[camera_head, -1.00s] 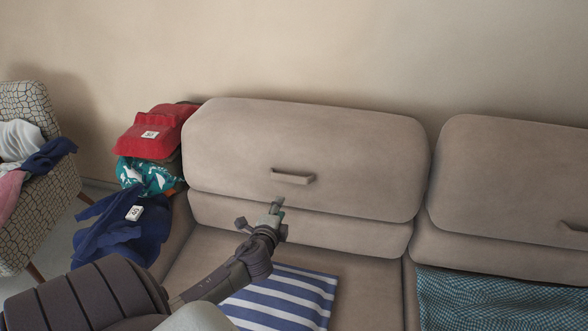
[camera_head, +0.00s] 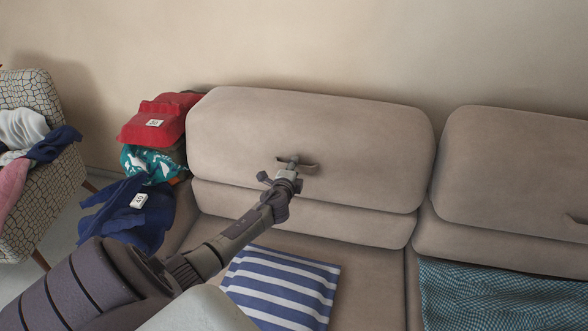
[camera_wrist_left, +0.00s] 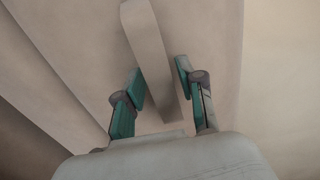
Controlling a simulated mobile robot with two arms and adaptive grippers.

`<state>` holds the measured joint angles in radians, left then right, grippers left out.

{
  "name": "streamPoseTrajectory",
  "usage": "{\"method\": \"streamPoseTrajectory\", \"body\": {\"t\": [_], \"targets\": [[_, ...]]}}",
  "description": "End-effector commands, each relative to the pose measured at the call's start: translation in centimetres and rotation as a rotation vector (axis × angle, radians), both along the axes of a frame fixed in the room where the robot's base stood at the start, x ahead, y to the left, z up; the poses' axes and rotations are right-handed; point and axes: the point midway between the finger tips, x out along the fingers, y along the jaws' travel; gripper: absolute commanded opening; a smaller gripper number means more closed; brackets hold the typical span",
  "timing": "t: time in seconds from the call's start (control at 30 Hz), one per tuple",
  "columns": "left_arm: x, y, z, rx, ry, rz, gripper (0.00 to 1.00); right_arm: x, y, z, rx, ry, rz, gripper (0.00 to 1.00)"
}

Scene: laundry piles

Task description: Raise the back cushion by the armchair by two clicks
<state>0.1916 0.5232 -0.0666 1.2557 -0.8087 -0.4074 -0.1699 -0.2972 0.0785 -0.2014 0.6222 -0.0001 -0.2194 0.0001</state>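The beige sofa's back cushion by the armchair (camera_head: 375,145) is the left one, with a short bar handle (camera_head: 311,165) low on its front. My left gripper (camera_head: 290,162) is at this handle. In the left wrist view the handle (camera_wrist_left: 146,45) runs between the two green-padded fingers (camera_wrist_left: 159,82). The fingers look open around it, with a narrow gap on the right; contact on the left side is unclear. The patterned armchair (camera_head: 50,189) stands at the far left, with clothes on it. My right gripper is not in view.
A blue-striped cushion (camera_head: 284,287) lies on the seat below my left arm. A red garment (camera_head: 165,118), a teal one (camera_head: 150,163) and a dark blue one (camera_head: 117,215) are heaped at the sofa's left end. A teal checked cloth (camera_head: 500,297) covers the right seat.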

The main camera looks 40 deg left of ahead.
Motion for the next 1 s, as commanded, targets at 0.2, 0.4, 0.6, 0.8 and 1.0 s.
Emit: {"method": "streamPoseTrajectory", "body": {"t": [0.2,0.4,0.6,0.8,1.0], "targets": [[0.2,0.0,0.0,0.0,0.0,-0.002,0.39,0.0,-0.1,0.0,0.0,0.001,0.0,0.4],[0.2,0.0,0.0,-0.001,-0.001,-0.001,0.2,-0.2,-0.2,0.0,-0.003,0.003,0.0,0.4],[0.2,0.0,0.0,-0.001,-0.001,-0.001,0.0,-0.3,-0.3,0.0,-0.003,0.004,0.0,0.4],[0.2,0.0,-0.1,-0.002,0.0,-0.001,0.0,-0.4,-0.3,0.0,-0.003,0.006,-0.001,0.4],[0.3,0.1,-0.6,0.005,-0.011,-0.002,0.0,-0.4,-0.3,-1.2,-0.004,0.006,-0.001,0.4]]}}
